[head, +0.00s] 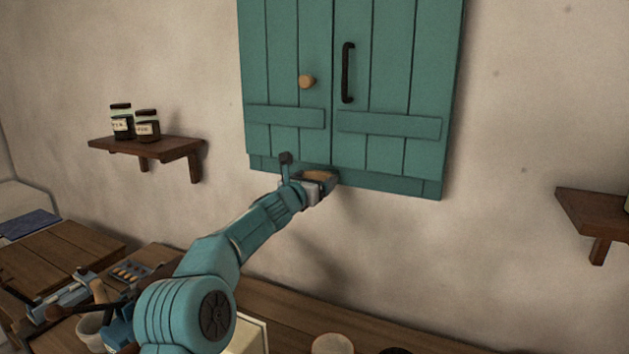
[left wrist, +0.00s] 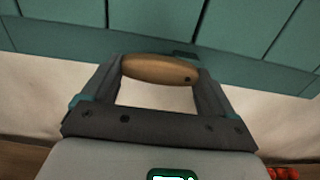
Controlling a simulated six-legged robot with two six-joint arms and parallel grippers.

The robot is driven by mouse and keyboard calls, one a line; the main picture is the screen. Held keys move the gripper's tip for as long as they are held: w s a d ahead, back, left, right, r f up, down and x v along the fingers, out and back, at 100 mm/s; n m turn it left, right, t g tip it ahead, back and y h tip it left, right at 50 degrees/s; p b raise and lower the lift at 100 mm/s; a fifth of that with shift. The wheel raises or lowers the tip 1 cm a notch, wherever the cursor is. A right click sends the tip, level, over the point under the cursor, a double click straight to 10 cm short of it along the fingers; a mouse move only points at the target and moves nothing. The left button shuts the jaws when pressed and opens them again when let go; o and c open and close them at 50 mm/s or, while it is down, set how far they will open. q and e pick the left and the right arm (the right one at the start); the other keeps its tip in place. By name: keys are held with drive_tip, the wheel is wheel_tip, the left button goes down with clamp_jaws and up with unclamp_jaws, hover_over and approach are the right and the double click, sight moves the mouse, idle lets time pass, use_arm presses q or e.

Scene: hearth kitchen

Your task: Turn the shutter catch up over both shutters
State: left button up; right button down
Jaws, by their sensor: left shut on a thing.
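The two teal shutters, left (head: 285,60) and right (head: 410,70), hang closed side by side on the wall. The left one has a round wooden knob (head: 306,81), the right one a black bar handle (head: 348,72). The wooden shutter catch (head: 321,174) is at their lower edge, near the seam, and looks roughly sideways. My left gripper (head: 318,182) is shut on the catch. In the left wrist view the rounded catch (left wrist: 160,69) lies across between the two dark fingers. The catch's pivot is not clearly visible. My right gripper is not in view.
A wall shelf (head: 150,147) with two dark jars (head: 134,122) is at the left, another shelf (head: 598,212) at the right. A wooden counter (head: 290,310) with several items runs below. The wall around the shutters is clear.

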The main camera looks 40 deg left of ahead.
sight(327, 172)
use_arm(q)
drive_tip(key=shift+r, duration=0.1)
drive_tip(key=m, duration=0.2)
drive_tip(key=r+m, duration=0.1)
drive_tip(key=m, duration=0.1)
drive_tip(key=shift+d+m+b, duration=0.15)
drive_tip(key=shift+m+b, duration=0.15)
drive_tip(key=shift+b, duration=0.1)
drive_tip(key=m, duration=0.3)
drive_tip(key=r+m, duration=0.1)
drive_tip(key=m, duration=0.1)
drive_tip(key=shift+w+d+r+b, duration=0.1)
drive_tip(key=shift+w+d+b, duration=0.05)
drive_tip(key=shift+d+b, duration=0.2)
drive_tip(key=shift+w+d+r+m+b, duration=0.15)
drive_tip(key=shift+d+m, duration=0.15)
drive_tip(key=shift+m, duration=1.1)
drive_tip(key=shift+w+d+f+m+b, duration=0.1)
drive_tip(key=shift+d+m+b, duration=0.2)
drive_tip(key=shift+m, duration=1.1)
drive_tip(key=shift+w+d+r+m+b, duration=0.1)
drive_tip(key=shift+d+m, duration=0.25)
drive_tip(key=shift+m, duration=1.05)
drive_tip(key=shift+d, duration=0.1)
